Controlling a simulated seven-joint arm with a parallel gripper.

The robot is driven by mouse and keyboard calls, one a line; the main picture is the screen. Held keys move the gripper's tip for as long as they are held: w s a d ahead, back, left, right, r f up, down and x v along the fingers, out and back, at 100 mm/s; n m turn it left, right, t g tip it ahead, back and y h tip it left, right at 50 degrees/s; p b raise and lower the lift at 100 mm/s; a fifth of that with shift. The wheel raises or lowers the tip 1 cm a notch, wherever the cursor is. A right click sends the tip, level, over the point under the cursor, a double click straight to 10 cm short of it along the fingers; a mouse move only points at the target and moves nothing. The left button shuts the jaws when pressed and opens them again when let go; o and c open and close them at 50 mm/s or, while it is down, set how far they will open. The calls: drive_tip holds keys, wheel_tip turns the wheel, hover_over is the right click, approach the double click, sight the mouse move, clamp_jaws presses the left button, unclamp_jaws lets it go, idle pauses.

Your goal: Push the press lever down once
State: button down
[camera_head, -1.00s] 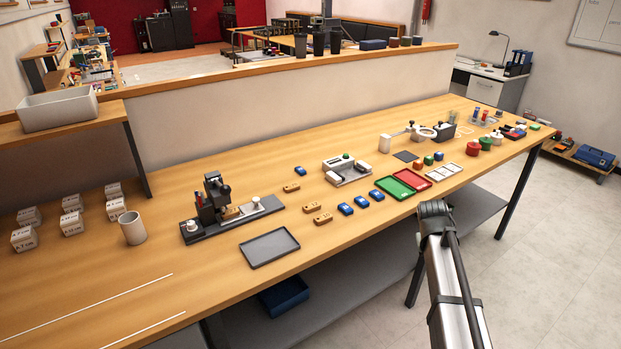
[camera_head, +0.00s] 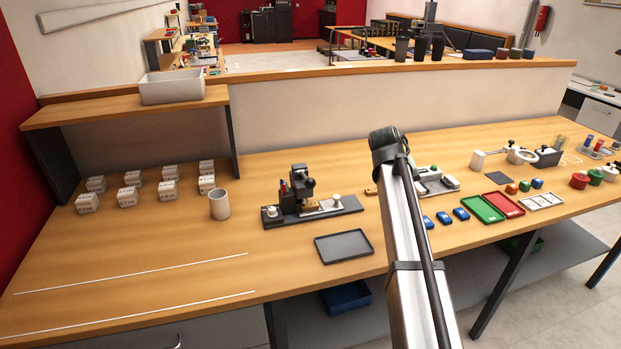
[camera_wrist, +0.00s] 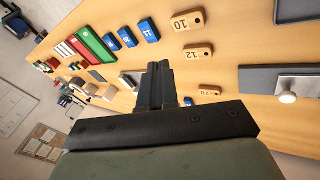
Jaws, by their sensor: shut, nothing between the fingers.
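A small dark press-like machine (camera_head: 300,189) stands on a long dark base plate (camera_head: 352,205) on the bench, left of my raised arm link. A white knob (camera_head: 337,201) sits on the plate to its right, and another pale knob (camera_head: 271,211) to its left. I cannot clearly make out the lever. In the wrist view my gripper (camera_wrist: 158,70) is shut and empty above the bench. The base plate (camera_wrist: 265,80) with a white knob (camera_wrist: 287,97) shows at the right edge there, apart from the fingers. The gripper itself is hidden in the head view.
A dark tray (camera_head: 343,247) lies in front of the machine. A pale cup (camera_head: 219,204) and several white boxes (camera_head: 129,197) stand to its left. Wooden number tags (camera_wrist: 198,53) and blue blocks (camera_wrist: 148,30) lie under my gripper. Open bench lies at the front left.

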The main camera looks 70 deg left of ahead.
drive_tip(key=s+a+r+n+y, duration=0.1)
drive_tip(key=s+a+r, duration=0.3)
drive_tip(key=s, duration=0.3)
drive_tip(key=s+a+r+n, duration=0.1)
drive_tip(key=s+a+r, duration=0.3)
drive_tip(key=s+a, duration=0.15)
wheel_tip(320, 180, up, 8)
drive_tip(key=n+y, duration=0.1)
hover_over(305, 177)
drive_tip(key=d, duration=0.1)
drive_tip(key=shift+s+d+f+t, duration=0.1)
drive_tip(key=shift+s+f+t, duration=0.05)
drive_tip(key=shift+s+t, duration=0.15)
drive_tip(key=shift+f, duration=0.15)
drive_tip(key=shift+d+f, duration=0.35)
drive_tip(key=shift+f, duration=1.05)
drive_tip(key=shift+d+f, duration=0.35)
drive_tip(key=shift+f, duration=1)
drive_tip(key=shift+d+f, duration=0.35)
drive_tip(key=shift+f, duration=1.05)
drive_tip(key=shift+f, duration=0.15)
drive_tip(key=shift+d+f, duration=0.1)
drive_tip(key=shift+f, duration=0.15)
